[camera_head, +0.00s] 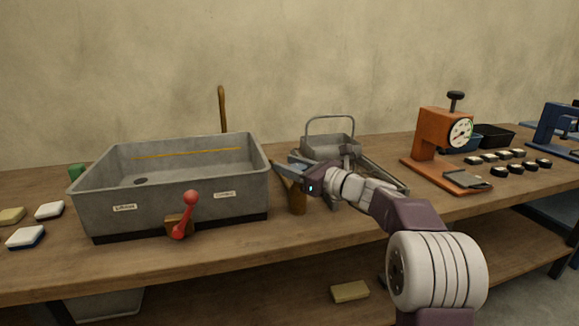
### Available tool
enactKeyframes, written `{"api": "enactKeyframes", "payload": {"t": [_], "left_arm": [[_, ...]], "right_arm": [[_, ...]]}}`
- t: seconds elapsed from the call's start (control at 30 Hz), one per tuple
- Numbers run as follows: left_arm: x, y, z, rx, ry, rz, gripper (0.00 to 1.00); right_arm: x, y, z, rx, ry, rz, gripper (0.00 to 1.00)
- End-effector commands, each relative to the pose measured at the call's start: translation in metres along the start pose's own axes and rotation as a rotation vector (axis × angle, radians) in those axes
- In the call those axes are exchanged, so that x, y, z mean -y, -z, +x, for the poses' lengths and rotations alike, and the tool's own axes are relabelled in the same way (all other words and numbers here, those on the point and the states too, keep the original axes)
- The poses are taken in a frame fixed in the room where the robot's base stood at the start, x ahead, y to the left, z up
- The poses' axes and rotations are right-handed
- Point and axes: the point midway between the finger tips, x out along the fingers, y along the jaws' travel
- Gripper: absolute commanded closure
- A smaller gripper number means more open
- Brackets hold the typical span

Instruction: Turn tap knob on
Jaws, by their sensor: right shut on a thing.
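A grey basin (165,207) stands on the wooden bench at the left. A brown bent pipe (222,108), which looks like the tap, rises behind its back wall. A red lever (186,214) with a ball end sits on a small brown block at the basin's front; nothing touches it. My right gripper (288,170) is just right of the basin's right wall, pointing left. It is shut at the top of an upright brown piece (297,198); the exact grip is partly hidden by the fingers. I cannot tell if this piece is the tap knob. My left gripper is out of view.
A grey metal tray with a handle (330,145) stands behind my right arm. An orange gauge press (435,145) and several black-and-white pucks (500,157) are at the right. White blocks (26,237) lie at the left. The front bench strip is clear.

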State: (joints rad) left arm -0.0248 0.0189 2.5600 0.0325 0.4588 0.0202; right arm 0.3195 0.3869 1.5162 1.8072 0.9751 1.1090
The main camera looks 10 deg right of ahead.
Motion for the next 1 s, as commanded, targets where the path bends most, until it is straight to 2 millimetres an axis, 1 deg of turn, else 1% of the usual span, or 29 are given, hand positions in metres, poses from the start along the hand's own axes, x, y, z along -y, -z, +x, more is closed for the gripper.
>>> {"api": "enactKeyframes", "payload": {"t": [0.17,0.27,0.37,0.7,0.83,1.0], "left_arm": [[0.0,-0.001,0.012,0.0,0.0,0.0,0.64],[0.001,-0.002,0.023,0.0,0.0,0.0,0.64],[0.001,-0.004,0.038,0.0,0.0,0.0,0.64],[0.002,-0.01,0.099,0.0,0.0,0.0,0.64],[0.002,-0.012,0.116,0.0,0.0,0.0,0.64],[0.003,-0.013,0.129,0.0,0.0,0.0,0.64]], "right_arm": [[0.0,0.003,0.001,-0.002,0.051,-0.005,0.99],[0.002,0.005,0.001,-0.005,0.11,-0.006,0.99],[0.003,0.006,0.001,-0.008,0.185,-0.008,0.99],[0.011,0.009,-0.001,-0.023,0.491,-0.006,0.99],[0.014,0.008,-0.003,-0.031,0.601,-0.004,0.99],[0.018,0.005,-0.005,-0.041,0.723,-0.003,0.99]]}}
